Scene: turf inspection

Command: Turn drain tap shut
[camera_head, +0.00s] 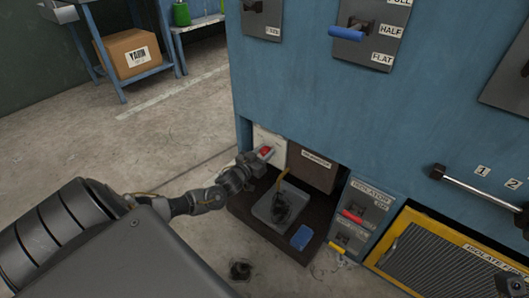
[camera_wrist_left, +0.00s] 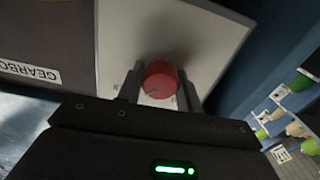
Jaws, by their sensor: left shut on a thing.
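The drain tap is a round red knob (camera_wrist_left: 160,80) on a pale plate (camera_wrist_left: 165,28). In the head view the red knob (camera_head: 265,151) shows on the pale plate (camera_head: 272,141) low in the blue cabinet. My left gripper (camera_head: 262,154) is at the knob. In the left wrist view its two fingers (camera_wrist_left: 160,88) stand on either side of the knob and are shut on it. The knob's exact turn position cannot be told. My right gripper is not clearly in view.
A brown gearbox (camera_head: 312,168) sits right of the plate. Below it a grey tray (camera_head: 262,208) with dark stuff and a blue block (camera_head: 301,237) lie on a dark base. A red-handled isolator (camera_head: 352,216) is further right. Open floor (camera_head: 150,160) lies left.

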